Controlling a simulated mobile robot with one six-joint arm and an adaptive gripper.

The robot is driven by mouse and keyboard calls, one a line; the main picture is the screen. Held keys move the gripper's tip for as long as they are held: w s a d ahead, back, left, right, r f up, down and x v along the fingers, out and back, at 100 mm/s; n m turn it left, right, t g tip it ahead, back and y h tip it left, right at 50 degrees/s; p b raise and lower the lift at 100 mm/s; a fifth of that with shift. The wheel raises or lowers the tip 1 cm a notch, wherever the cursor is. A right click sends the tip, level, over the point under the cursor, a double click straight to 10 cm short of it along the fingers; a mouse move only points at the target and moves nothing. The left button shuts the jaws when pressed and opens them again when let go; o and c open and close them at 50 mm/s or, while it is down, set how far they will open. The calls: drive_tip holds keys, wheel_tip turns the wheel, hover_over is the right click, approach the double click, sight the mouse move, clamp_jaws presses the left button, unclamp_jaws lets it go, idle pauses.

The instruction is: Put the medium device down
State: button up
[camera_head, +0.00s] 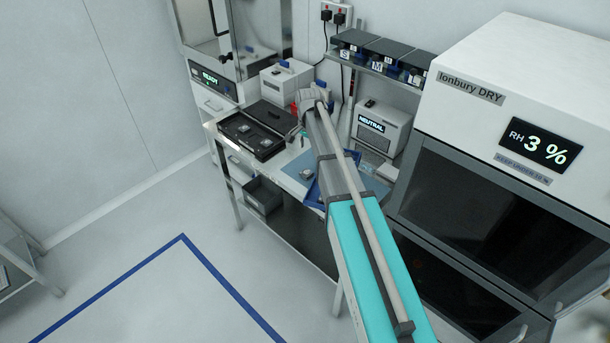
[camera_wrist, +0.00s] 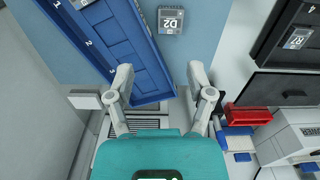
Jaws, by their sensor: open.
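A small grey device labelled D2 (camera_wrist: 171,19) lies on the light blue mat (camera_wrist: 207,30), just right of the blue tray (camera_wrist: 135,50). In the head view a small grey device (camera_head: 305,173) lies on the bench mat, beside the blue tray (camera_head: 314,194), which is partly behind my arm. No visible mark on it says medium. My gripper (camera_wrist: 161,76) is open, with nothing between its fingertips. In the wrist view its fingers are below the D2 device and clear of it.
A black tray (camera_head: 228,126) with grey devices stands left on the bench. A red bin (camera_wrist: 248,116) lies right of my gripper in the wrist view. A tester reading NEUTRAL (camera_head: 382,128) and the shelf with S and M boxes (camera_head: 378,52) stand behind. The dry cabinet (camera_head: 480,110) is at right.

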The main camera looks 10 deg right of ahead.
drive_tip(key=shift+w+m, duration=0.4)
drive_tip(key=shift+w, duration=0.55)
drive_tip(key=shift+f, duration=0.15)
drive_tip(key=b, duration=0.9)
hover_over(306, 173)
drive_tip(key=f, duration=0.8)
drive_tip(key=shift+w+d+f, duration=0.1)
drive_tip(key=shift+d+f, duration=0.05)
drive_tip(key=shift+d, duration=0.1)
drive_tip(key=shift+a+f+b, duration=0.2)
drive_tip(key=shift+f+b, duration=2.2)
drive_tip(key=shift+f, duration=0.2)
drive_tip(key=c, duration=0.9)
